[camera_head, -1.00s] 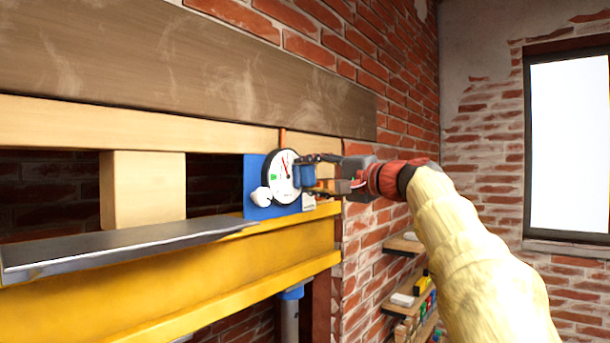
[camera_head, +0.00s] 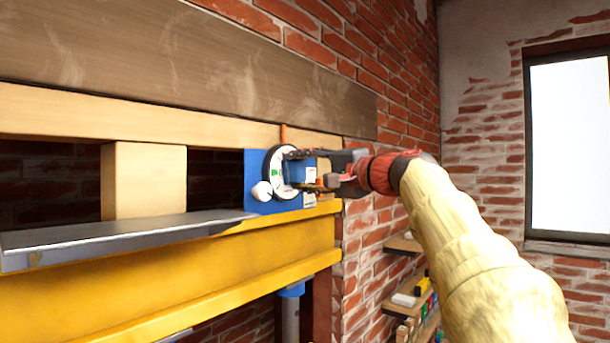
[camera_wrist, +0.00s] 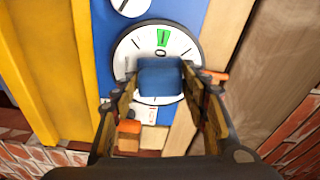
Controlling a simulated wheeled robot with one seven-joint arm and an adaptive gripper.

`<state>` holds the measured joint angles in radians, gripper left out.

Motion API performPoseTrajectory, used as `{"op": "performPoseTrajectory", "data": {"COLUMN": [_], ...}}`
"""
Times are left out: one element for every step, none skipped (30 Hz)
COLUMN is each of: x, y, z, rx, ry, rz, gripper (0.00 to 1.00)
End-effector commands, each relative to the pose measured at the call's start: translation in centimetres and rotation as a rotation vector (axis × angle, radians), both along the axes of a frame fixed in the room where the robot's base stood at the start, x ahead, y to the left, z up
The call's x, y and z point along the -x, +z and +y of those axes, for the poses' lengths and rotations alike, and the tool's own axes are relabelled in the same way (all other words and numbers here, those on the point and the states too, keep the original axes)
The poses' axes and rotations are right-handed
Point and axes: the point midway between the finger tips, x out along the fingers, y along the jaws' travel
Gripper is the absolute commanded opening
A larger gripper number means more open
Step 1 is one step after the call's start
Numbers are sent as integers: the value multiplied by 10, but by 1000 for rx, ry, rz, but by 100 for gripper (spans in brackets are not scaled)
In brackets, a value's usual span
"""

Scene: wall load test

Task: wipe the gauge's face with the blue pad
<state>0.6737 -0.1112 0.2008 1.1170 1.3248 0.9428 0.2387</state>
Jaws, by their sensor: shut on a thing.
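The gauge (camera_head: 277,187) is a round white dial with a dark rim, on a blue board (camera_head: 254,170). Its face also shows in the wrist view (camera_wrist: 124,61), with a green mark and black ticks. My gripper (camera_head: 294,170) is in front of the gauge, hiding part of its face. In the wrist view my gripper (camera_wrist: 160,78) is shut on the blue pad (camera_wrist: 160,75), which covers the middle and lower part of the dial there. The pad looks at or very close to the face; I cannot tell if it touches.
A white knob (camera_head: 262,191) sits at the gauge's lower left. A yellow beam (camera_head: 180,273) and a grey ledge (camera_head: 120,236) run below. A wooden block (camera_head: 146,180) stands to the left. Shelves (camera_head: 404,243) with small items hang at lower right.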

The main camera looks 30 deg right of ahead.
Motion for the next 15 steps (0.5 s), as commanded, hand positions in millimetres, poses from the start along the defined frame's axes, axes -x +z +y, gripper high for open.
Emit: {"op": "performPoseTrajectory", "data": {"x": [1, 1, 2, 3, 4, 5, 6, 7, 8, 9, 10, 11, 12, 12, 13], "y": [0, 0, 0, -1, -1, -1, -1, -1, 0, -1, -1, -1, -1, -1, -1], "z": [3, 4, 6, 8, 11, 14, 16, 19, 22, 24, 26, 29, 31, 33, 35], "rx": [1, 1, 1, 0, 0, 0, 0, 0, 1, 1, 1, 1, 0, -1, -1], "ry": [2, 2, 2, 2, 2, 2, 3, 3, 3, 3, 3, 2, 2, 2, 2], "rz": [-1, -1, -1, -1, -1, -1, -1, -1, -2, -1, -1, -1, -1, 0, 0], "gripper": [25, 25, 25, 25, 25, 25, 25, 25, 25, 25, 25, 25, 25, 25, 25]}}
